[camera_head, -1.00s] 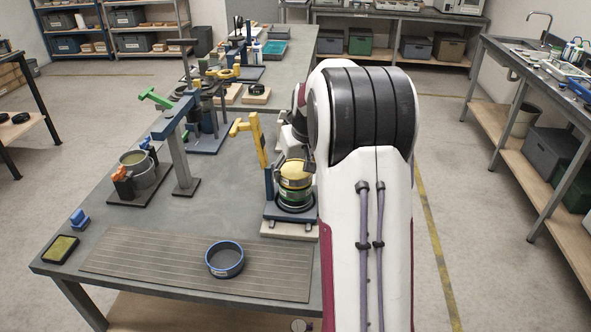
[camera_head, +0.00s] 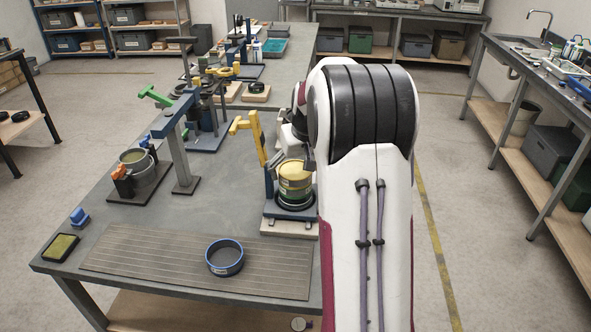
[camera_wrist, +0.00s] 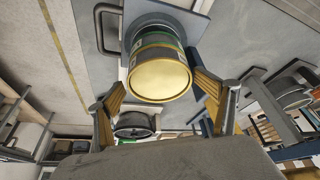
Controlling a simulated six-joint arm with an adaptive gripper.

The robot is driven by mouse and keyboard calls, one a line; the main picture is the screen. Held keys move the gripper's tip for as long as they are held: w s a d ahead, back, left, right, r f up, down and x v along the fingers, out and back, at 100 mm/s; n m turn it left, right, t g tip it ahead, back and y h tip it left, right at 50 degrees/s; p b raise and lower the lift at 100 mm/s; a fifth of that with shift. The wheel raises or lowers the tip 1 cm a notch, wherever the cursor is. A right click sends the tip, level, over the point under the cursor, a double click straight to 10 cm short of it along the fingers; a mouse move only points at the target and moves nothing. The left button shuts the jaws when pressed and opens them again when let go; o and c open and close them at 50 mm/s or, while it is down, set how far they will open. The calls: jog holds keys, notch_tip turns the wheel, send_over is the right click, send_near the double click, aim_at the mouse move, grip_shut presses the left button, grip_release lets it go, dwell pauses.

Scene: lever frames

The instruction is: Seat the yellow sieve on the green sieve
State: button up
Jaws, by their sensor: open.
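The yellow sieve (camera_head: 295,180) stands on top of the stack beside the yellow-handled lever clamp (camera_head: 250,135). In the wrist view its round golden face (camera_wrist: 160,80) is nearest the camera. The green sieve (camera_wrist: 150,38) shows as a green band directly behind it, with no clear gap between them; whether they are fully seated I cannot tell. My gripper (camera_wrist: 162,88) is open, its two yellow-padded fingers apart on either side of the yellow sieve. In the head view my arm hides most of the gripper and the right side of the stack.
A blue-rimmed sieve (camera_head: 225,258) lies on the ribbed mat (camera_head: 140,260) at the front. A grey pot (camera_head: 145,172) and a green-handled lever frame (camera_head: 180,150) stand to the left. More lever frames stand farther back. The bench between the lever frame and the stack is clear.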

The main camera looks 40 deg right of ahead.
jog(key=v, duration=1.1)
jog(key=shift+s+r, duration=0.2)
jog(key=shift+r, duration=0.1)
dwell(0.9)
jog(key=s+a+n+t+y, duration=0.1)
jog(key=s+a+n, duration=0.2)
jog(key=s+a, duration=2.3)
jog(key=a+f, duration=0.1)
jog(key=a, duration=0.3)
jog(key=shift+s+n, duration=0.3)
jog(key=shift+s, duration=0.1)
